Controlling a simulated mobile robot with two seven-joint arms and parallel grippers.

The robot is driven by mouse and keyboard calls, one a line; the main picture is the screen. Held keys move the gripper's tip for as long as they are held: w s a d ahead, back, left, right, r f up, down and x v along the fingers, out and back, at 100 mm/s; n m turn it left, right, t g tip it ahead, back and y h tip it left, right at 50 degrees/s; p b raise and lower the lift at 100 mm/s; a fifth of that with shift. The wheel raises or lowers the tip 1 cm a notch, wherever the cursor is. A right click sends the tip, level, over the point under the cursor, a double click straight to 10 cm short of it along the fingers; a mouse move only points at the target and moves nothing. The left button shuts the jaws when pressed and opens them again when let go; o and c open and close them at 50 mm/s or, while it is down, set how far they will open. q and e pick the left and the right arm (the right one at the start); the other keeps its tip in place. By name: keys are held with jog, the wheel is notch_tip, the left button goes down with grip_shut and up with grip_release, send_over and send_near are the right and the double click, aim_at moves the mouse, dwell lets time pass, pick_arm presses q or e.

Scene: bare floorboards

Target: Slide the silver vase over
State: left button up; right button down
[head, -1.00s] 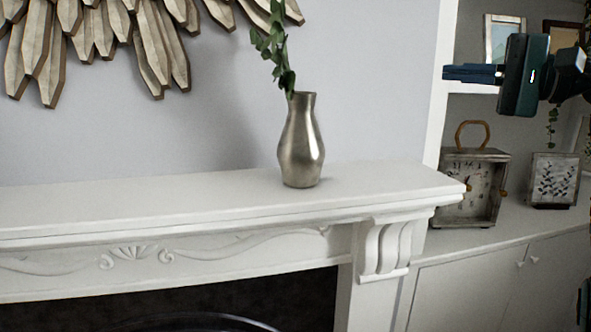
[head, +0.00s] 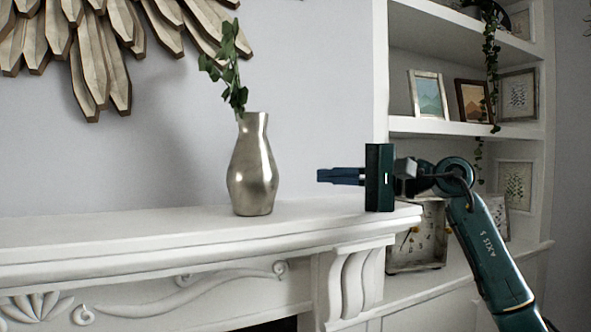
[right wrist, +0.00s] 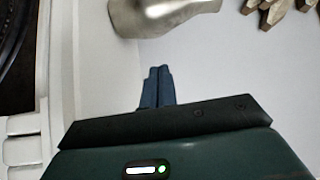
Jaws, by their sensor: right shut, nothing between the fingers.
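The silver vase (head: 252,172) stands upright on the white mantel shelf (head: 120,237), with a leafy green sprig (head: 230,72) in its neck. My right gripper (head: 320,176) is to the right of the vase, above the right end of the mantel, its fingers pointing left toward the vase. The fingers are shut and empty, with a clear gap to the vase. In the right wrist view the shut fingers (right wrist: 157,72) point at the vase (right wrist: 150,14), which is cut off by the top edge. My left gripper is not in view.
A wooden petal-like wall decoration (head: 97,65) hangs behind the mantel. To the right, shelves (head: 440,127) hold picture frames (head: 428,97) and trailing plants. The mantel left of the vase is clear.

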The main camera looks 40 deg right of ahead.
jog(key=p+x, duration=0.1)
jog(key=x, duration=0.2)
jog(key=shift+w+a+r, duration=0.2)
jog(key=shift+w+a, duration=0.05)
jog(key=shift+w+a+f+p, duration=0.1)
jog(key=shift+w+a+p, duration=0.1)
jog(key=shift+a, duration=0.4)
jog(key=shift+w+a+p, duration=0.1)
jog(key=shift+a+p, duration=0.05)
jog(key=shift+a, duration=0.4)
jog(key=shift+w+a, duration=0.1)
jog(key=shift+a, duration=0.4)
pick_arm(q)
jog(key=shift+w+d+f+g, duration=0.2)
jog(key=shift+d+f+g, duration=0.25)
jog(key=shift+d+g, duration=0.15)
pick_arm(e)
jog(key=shift+f, duration=0.1)
